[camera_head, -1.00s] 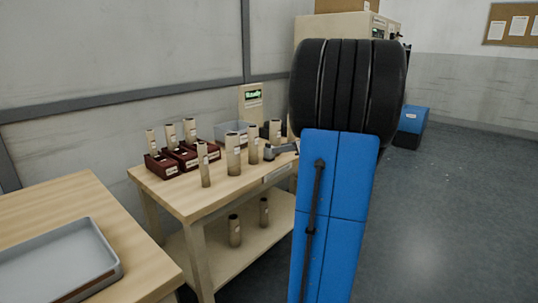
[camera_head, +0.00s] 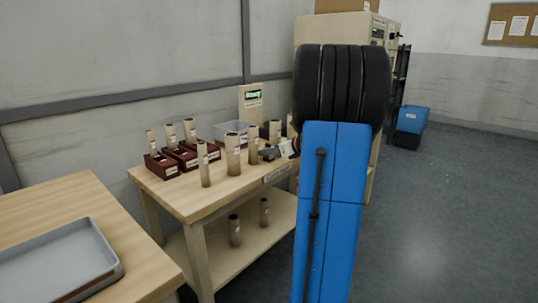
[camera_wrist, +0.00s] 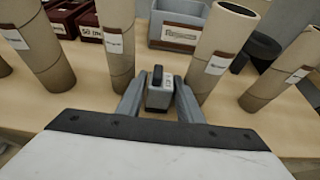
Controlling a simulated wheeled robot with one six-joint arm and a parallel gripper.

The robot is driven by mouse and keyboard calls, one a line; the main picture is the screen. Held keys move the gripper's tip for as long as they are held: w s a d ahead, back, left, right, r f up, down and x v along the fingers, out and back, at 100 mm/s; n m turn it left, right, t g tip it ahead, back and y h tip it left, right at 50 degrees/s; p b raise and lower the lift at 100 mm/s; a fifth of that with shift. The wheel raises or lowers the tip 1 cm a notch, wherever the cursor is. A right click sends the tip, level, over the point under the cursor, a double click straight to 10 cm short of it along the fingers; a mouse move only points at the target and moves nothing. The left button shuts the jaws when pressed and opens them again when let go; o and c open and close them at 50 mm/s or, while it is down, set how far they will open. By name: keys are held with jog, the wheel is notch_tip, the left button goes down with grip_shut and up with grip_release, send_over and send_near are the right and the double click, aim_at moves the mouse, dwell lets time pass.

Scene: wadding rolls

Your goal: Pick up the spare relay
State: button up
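A small grey block with a black top and a pale label, which looks like the relay (camera_wrist: 159,97), shows in the wrist view. It stands upright between the two grey fingers of my gripper (camera_wrist: 160,88). The fingers are apart, one on each side of it; whether they touch it is hard to see. In the head view my gripper (camera_head: 268,153) is low over the back right of the wooden table (camera_head: 190,200), among cardboard tubes. The relay is too small to make out there.
Tall cardboard tubes (camera_wrist: 212,55) stand close on both sides of my gripper, with another on the left (camera_wrist: 118,40). A grey labelled bin (camera_wrist: 175,30) is behind the relay. Dark red boxes (camera_head: 163,170) stand at the table's left. A grey tray (camera_head: 105,270) lies on the nearer table.

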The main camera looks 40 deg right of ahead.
jog(key=c, duration=0.8)
notch_tip(320, 180, up, 18)
